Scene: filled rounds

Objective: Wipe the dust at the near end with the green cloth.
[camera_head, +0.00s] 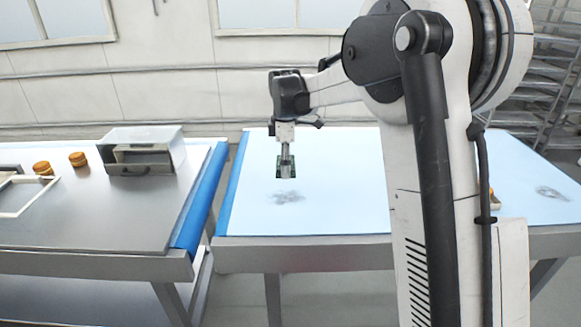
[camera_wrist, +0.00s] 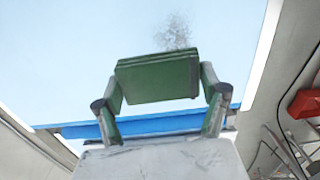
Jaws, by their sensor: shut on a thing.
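My gripper (camera_head: 286,170) points down over the left part of the light blue table (camera_head: 335,170). It is shut on the green cloth (camera_wrist: 158,80), a folded block held between the two fingers; the cloth shows small and dark in the head view. A grey dust patch (camera_head: 288,197) lies on the table just below the cloth in the picture. In the wrist view the dust (camera_wrist: 175,32) shows beyond the cloth, partly hidden by it. The cloth looks clear of the table. A second grey smudge (camera_head: 551,193) lies at the table's right side.
A grey-topped table (camera_head: 90,215) stands to the left across a narrow gap, with a metal box (camera_head: 140,150), a white frame (camera_head: 22,208) and orange-lidded rounds (camera_head: 78,159). My arm hides the blue table's middle. A rack (camera_head: 550,90) stands at the back right.

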